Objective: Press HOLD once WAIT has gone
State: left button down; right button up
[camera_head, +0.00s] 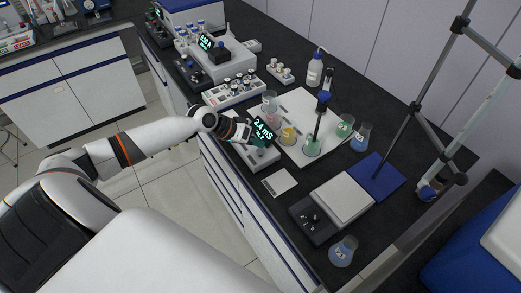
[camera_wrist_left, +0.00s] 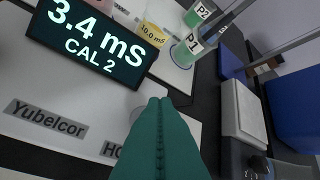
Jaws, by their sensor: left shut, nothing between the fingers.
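The conductivity meter (camera_head: 263,158) stands near the bench's front edge in the head view. Its dark display (camera_wrist_left: 92,38) reads "3.4 mS" and "CAL 2" in the left wrist view, with no WAIT on it. The button itself is hidden. My right gripper is not in view.
Beakers stand around the meter, including P1 (camera_wrist_left: 186,50), P2 (camera_wrist_left: 197,14) and a yellow one marked 10.0 mS (camera_wrist_left: 152,33). A white card (camera_head: 280,183) lies on the black bench.

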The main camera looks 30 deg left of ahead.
pick_arm(q)
jog(key=shift+f, duration=0.1)
jog(key=shift+f, duration=0.3)
jog(key=shift+f+b, duration=0.75)
jog(key=shift+f, duration=0.2)
dwell(0.8)
jog(key=shift+r, duration=0.1)
jog(key=shift+r+p, duration=1.2)
jog(key=shift+r, duration=0.05)
